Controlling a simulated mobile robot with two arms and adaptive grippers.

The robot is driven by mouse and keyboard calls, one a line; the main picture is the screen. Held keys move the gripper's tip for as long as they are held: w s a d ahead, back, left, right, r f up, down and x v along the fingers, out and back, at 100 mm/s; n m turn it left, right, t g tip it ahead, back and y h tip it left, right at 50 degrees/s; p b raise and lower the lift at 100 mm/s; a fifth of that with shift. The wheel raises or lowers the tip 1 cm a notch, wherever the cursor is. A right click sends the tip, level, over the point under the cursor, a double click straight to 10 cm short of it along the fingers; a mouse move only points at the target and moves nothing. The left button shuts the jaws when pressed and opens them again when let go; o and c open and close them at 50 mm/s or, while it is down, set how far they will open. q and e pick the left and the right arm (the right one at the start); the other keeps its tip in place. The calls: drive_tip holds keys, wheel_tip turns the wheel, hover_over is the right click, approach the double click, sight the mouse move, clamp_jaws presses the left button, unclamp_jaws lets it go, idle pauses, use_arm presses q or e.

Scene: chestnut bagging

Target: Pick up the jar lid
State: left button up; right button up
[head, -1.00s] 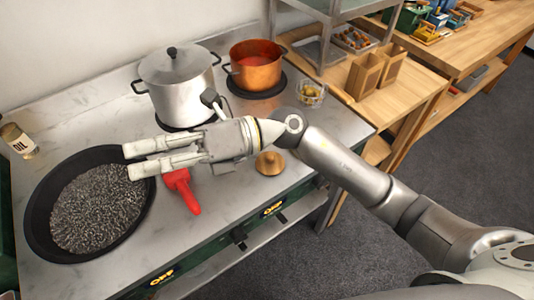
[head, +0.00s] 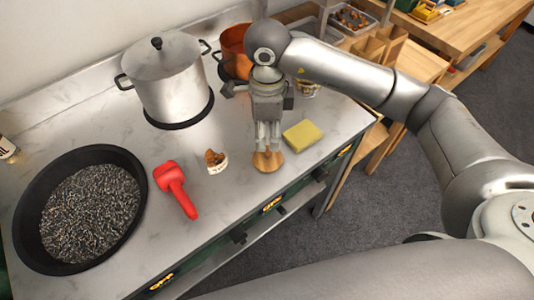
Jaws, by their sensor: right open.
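The jar lid (head: 268,163) is a round, wood-coloured disc lying on the metal counter near its front edge. My right gripper (head: 268,148) points down right over the lid, with its fingertips at the lid's top. The fingers hide the lid's upper middle, and I cannot tell whether they touch it. The gripper is open. A glass jar (head: 308,90) stands behind, partly hidden by my right arm. My left gripper is not in view.
A yellow sponge (head: 302,135) lies just right of the gripper. A black pan (head: 28,232), a steel pot (head: 172,88) and a copper pot (head: 232,40) stand on the counter.

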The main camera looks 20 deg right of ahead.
sight(267, 151)
wheel_tip(267, 151, down, 3)
drive_tip(key=shift+f, duration=0.1)
wheel_tip(267, 151, down, 5)
drive_tip(key=shift+w+r+p, duration=0.15)
drive_tip(key=shift+p, duration=1.1)
drive_tip(key=shift+f, duration=0.3)
drive_tip(key=c, duration=1)
